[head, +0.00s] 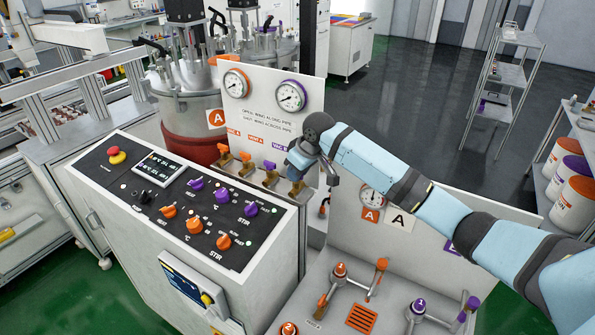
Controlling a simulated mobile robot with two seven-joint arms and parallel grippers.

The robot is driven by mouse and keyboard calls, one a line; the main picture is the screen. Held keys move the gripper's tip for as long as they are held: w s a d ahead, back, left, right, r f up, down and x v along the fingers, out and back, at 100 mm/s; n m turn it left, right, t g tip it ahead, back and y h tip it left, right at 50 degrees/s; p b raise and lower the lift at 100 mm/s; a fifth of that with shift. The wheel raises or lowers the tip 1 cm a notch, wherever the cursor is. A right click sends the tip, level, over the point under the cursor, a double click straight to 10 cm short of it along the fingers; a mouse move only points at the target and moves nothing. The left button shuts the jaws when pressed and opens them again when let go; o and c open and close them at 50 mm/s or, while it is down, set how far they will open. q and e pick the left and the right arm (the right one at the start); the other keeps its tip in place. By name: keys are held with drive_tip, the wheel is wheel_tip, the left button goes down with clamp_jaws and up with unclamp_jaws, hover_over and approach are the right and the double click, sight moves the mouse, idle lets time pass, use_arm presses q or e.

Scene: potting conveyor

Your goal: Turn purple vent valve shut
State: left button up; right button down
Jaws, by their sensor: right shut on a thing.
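My right gripper (295,172) reaches in from the right to the end of the valve row below the gauge panel (262,118). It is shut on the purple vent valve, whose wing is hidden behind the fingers. The brass body (296,188) of that valve shows just below the gripper. I cannot tell whether the wing lies along or across the pipe. To its left stand a purple-winged valve (269,166) and two orange-winged valves, one of them the middle one (245,156). The panel text says open is wing along pipe, shut is wing across pipe. My left gripper is not in view.
An orange-ringed gauge (236,83) and a purple-ringed gauge (291,96) sit on the panel. A control console (165,205) with knobs and a red button stands at front left. A lower panel with orange and purple fittings (340,270) lies below my arm. Steel vessels stand behind.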

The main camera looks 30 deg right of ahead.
drive_tip(key=shift+n, duration=0.6)
drive_tip(key=c, duration=1.2)
unclamp_jaws()
drive_tip(key=b+v, duration=0.1)
drive_tip(key=v, duration=0.8)
drive_tip(key=b+v, duration=0.1)
drive_tip(key=v, duration=0.4)
drive_tip(key=shift+w+d+b, duration=0.2)
drive_tip(key=shift+d+b, duration=0.1)
drive_tip(key=shift+d, duration=0.05)
